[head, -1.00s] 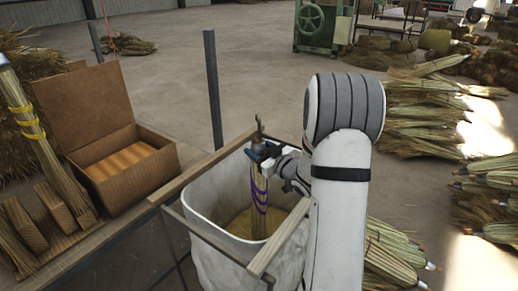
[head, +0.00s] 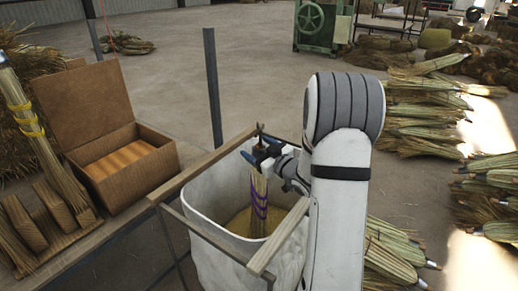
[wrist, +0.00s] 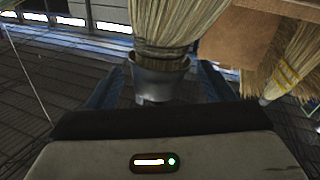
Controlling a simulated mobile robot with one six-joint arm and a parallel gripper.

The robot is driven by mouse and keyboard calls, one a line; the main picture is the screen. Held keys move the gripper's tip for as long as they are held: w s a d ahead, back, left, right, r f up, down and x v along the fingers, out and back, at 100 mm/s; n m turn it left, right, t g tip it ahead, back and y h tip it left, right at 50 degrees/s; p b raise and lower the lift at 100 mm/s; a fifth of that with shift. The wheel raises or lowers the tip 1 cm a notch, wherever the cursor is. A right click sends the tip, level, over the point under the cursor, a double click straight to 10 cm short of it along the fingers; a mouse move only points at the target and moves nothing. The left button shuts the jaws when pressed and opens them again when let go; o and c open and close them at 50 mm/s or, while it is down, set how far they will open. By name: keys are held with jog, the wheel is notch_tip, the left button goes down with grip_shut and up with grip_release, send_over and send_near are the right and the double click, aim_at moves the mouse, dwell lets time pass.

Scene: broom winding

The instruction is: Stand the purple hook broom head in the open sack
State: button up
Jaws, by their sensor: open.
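The purple hook broom head (head: 259,197) stands roughly upright inside the open white sack (head: 205,203), bristles down, with purple bands around its straw. Its dark hook (head: 260,130) points up above the rim. Its lower end is near the sack's yellowish bottom; I cannot tell whether it touches. My gripper (head: 262,156) is open at the broom's top, its jaws on either side of the grey cap. In the wrist view the cap (wrist: 160,82) sits between my spread blue fingers (wrist: 160,95), with the straw beyond it.
A wooden frame (head: 203,163) surrounds the sack's top. An open wooden box (head: 125,165) and a yellow-banded broom (head: 47,150) stand on the bench to the left. A dark post (head: 212,90) rises behind the sack. Straw bundles (head: 425,110) lie on the floor at right.

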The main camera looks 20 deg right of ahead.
aim_at(259, 124)
notch_tip(259, 124, up, 10)
jog(key=p, duration=0.3)
dwell(0.9)
jog(key=shift+r+h+p, duration=0.3)
jog(key=shift+r, duration=0.15)
jog(key=s+a+r+m+g+h+p, duration=0.3)
jog(key=s+r+m+g+h+p, duration=0.3)
jog(key=s+r+p, duration=0.4)
jog(key=s+a+r+g+p, duration=0.2)
jog(key=s+a+g+p, duration=0.2)
jog(key=s, duration=0.7)
jog(key=s+a+r+g+p, duration=0.2)
jog(key=s+a+g+p, duration=0.2)
jog(key=s, duration=0.8)
jog(key=shift+s+a+y+p, duration=0.3)
jog(key=shift+a+y+p, duration=0.1)
jog(key=shift+a+p, duration=0.55)
jog(key=shift+d, duration=0.15)
